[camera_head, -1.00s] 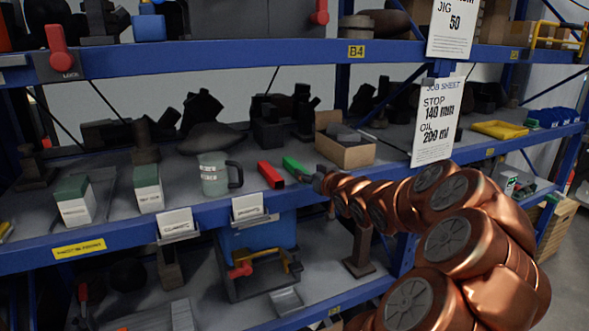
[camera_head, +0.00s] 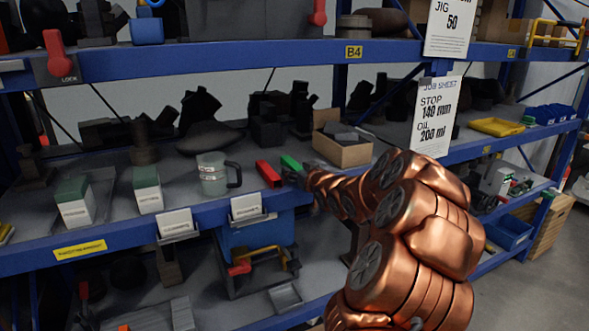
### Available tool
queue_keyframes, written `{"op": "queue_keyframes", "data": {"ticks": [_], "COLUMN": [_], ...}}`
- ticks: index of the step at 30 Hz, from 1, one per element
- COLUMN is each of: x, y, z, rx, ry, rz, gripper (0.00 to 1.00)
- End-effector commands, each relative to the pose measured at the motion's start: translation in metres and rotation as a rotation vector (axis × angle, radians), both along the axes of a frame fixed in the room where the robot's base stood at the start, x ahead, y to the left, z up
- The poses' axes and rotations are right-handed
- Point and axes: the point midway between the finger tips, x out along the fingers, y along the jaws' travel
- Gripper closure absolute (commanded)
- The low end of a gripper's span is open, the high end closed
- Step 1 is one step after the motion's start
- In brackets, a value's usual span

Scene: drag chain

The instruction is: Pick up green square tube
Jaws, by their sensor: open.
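The green square tube (camera_head: 290,163) lies on the middle shelf, right of a red square tube (camera_head: 268,174). Its near end is hidden behind my gripper (camera_head: 293,177). My copper arm reaches in from the right, and my gripper is at the near end of the green tube. The gripper is small and dark in this view. Its jaws are open, but I cannot tell whether the tube lies between them.
A measuring jug (camera_head: 213,175) stands left of the red tube. A cardboard box (camera_head: 342,150) with grey parts stands to the right. The shelf's blue front edge (camera_head: 200,212) carries label holders. Dark parts line the back, and another shelf (camera_head: 230,50) runs above.

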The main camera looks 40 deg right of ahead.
Motion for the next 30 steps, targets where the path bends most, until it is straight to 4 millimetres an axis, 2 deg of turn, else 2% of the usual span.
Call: {"op": "queue_keyframes", "data": {"ticks": [2,18,30], "x": [-0.0001,-0.0004,-0.0003], "y": [-0.0001,-0.0003,-0.0002], "z": [0.0001,0.0003,0.0055], "rx": [0.0,0.0,-0.001], "ry": [0.0,0.0,-0.002], "rz": [0.0,-0.001,0.0], "gripper": [0.46,1.0,1.0]}}
